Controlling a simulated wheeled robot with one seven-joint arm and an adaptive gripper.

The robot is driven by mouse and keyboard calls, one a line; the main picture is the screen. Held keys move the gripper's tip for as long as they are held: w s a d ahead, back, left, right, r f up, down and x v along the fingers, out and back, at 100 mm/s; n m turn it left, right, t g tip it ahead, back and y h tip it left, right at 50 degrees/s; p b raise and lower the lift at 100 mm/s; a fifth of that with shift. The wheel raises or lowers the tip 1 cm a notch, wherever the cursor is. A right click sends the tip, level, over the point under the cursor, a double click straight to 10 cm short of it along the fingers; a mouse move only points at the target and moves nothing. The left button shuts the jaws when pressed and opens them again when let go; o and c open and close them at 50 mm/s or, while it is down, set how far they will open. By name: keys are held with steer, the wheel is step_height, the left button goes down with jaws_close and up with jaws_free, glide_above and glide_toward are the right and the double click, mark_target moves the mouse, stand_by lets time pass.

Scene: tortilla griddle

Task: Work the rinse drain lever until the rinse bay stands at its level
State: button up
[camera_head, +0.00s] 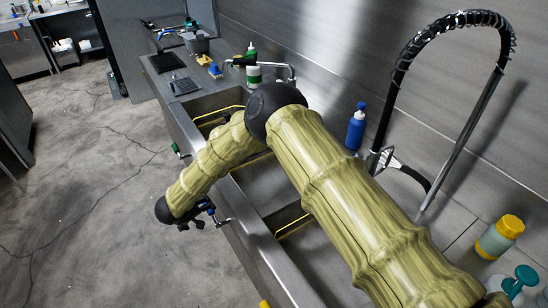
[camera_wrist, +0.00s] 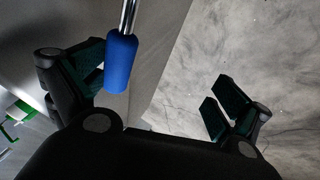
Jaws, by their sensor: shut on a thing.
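The drain lever has a blue grip (camera_wrist: 121,64) on a chrome rod; it also shows beside the sink's front in the head view (camera_head: 210,208). My gripper (camera_wrist: 165,88) is at this blue grip, which lies against the left finger in the wrist view. The right finger shows apart from the grip in that view. The sink (camera_head: 240,207) has several bays, with yellow lines on the walls of two. My arm covers much of the bays. I cannot tell the water level in the bay by the blue lever, nor read any label.
A green-handled lever (camera_head: 177,150) sticks out farther along the sink front. A blue bottle (camera_head: 356,127), a tall spring faucet (camera_head: 385,95) and a yellow-capped bottle (camera_head: 499,236) stand along the back and right. The floor (camera_head: 80,200) left of the sink is clear.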

steer(key=shift+s+a+r+p, duration=0.15)
steer(key=shift+s+a+p, duration=0.1)
steer(key=shift+s+a, duration=0.35)
steer(key=shift+s+a+r+p, duration=0.15)
steer(key=shift+s+a+p, duration=0.15)
steer(key=shift+s, duration=0.35)
steer(key=shift+c, duration=0.8)
steer(key=shift+s+a+r+p, duration=0.4)
steer(key=shift+s+a+r, duration=0.1)
steer(key=shift+r, duration=0.3)
steer(key=c, duration=0.7)
steer(key=r, duration=0.1)
steer(key=r+p, duration=0.1)
steer(key=s+r+p, duration=0.1)
steer(key=shift+d, duration=0.35)
